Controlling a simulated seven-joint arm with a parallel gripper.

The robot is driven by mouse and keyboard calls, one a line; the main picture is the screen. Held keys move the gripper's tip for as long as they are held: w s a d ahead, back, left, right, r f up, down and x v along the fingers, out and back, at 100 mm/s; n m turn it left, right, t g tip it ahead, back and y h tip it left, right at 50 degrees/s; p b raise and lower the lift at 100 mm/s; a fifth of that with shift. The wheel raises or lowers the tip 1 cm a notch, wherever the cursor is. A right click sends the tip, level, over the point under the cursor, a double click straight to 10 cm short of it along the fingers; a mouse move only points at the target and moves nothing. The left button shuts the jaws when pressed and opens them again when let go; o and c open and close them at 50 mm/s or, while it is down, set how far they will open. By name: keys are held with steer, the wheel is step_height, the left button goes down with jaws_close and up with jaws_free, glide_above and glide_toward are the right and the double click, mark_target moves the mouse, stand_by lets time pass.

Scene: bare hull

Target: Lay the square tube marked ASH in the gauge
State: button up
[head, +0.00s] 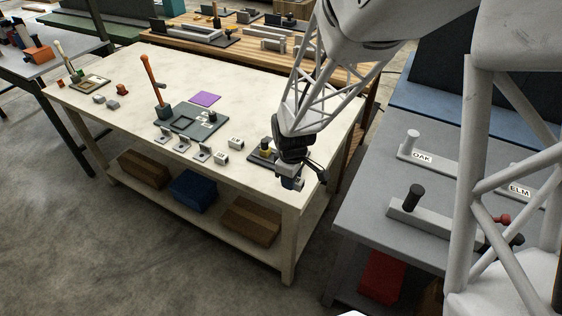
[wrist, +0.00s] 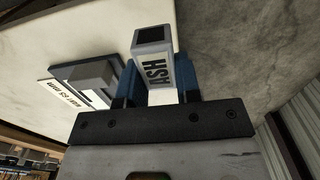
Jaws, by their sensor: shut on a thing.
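The square tube marked ASH (wrist: 152,66) is grey and hollow, with its open end at the top of the wrist view. My gripper (wrist: 158,88) is shut on it, with a blue finger on each side. In the head view my gripper (head: 291,181) hangs at the near right corner of the pale table, and the tube is mostly hidden there. A dark plate with a grey block (wrist: 93,76) and a white label lies left of the tube, apart from it. It looks like the gauge, but I cannot read the label surely. In the head view a dark plate (head: 258,158) shows beside my gripper.
Two small labelled grey tubes (head: 222,157) stand on the pale table (head: 120,70), near several grey brackets (head: 183,145). A grey-green tray (head: 186,119), an orange-handled lever (head: 153,78) and a purple sheet (head: 205,98) lie farther left. A grey bench (head: 375,215) stands right, across a gap.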

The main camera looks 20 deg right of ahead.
steer(key=w, duration=0.5)
steer(key=w+f, duration=0.1)
steer(key=w, duration=1)
steer(key=shift+d+f, duration=0.25)
steer(key=shift+d, duration=0.05)
steer(key=shift+f, duration=0.1)
steer(key=shift+f, duration=1.65)
steer(key=shift+f, duration=0.15)
steer(key=shift+f, duration=0.3)
